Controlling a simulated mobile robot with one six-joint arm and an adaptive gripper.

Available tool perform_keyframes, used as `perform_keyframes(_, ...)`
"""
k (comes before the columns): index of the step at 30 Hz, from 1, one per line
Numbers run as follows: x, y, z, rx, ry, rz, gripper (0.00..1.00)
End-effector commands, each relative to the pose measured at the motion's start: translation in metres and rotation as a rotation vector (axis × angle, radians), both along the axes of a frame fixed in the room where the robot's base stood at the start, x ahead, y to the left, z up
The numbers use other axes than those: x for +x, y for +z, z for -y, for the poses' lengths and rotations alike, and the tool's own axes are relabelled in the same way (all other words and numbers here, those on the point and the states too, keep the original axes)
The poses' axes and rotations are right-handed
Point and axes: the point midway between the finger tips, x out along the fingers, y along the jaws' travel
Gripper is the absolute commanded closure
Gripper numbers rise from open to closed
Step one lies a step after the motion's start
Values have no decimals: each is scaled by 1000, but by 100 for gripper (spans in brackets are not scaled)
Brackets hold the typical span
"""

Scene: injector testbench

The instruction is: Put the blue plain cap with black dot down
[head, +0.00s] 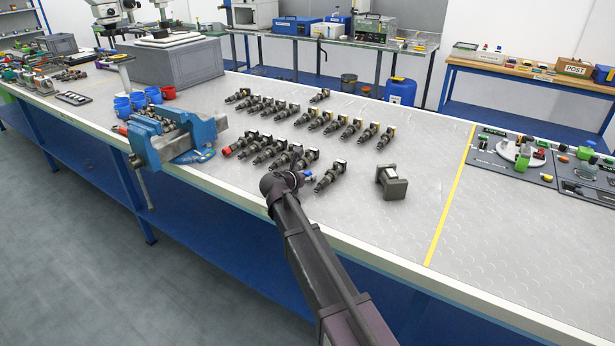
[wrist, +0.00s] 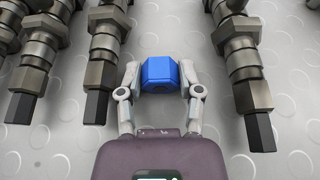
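The blue plain cap (wrist: 161,74) is between the two fingertips of my gripper (wrist: 160,80) in the wrist view. Both fingers touch its sides, so my gripper is shut on it. No black dot shows on the faces in view. I cannot tell whether the cap touches the bench.
Injectors flank my gripper: one on the left (wrist: 104,60) and one on the right (wrist: 246,85). A dark block (head: 391,182) stands to the right. A blue vise (head: 172,140) and several blue cups (head: 137,101) are left. Bench near the yellow line (head: 450,200) is clear.

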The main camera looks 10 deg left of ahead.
Motion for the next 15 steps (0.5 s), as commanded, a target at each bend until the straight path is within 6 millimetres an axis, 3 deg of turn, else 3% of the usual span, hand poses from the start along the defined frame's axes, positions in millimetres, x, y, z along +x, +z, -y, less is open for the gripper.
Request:
perform_keyframes(1,-9,-9,6,9,-12,-21,42)
perform_keyframes(15,-12,-8,8,7,-13,-22,42)
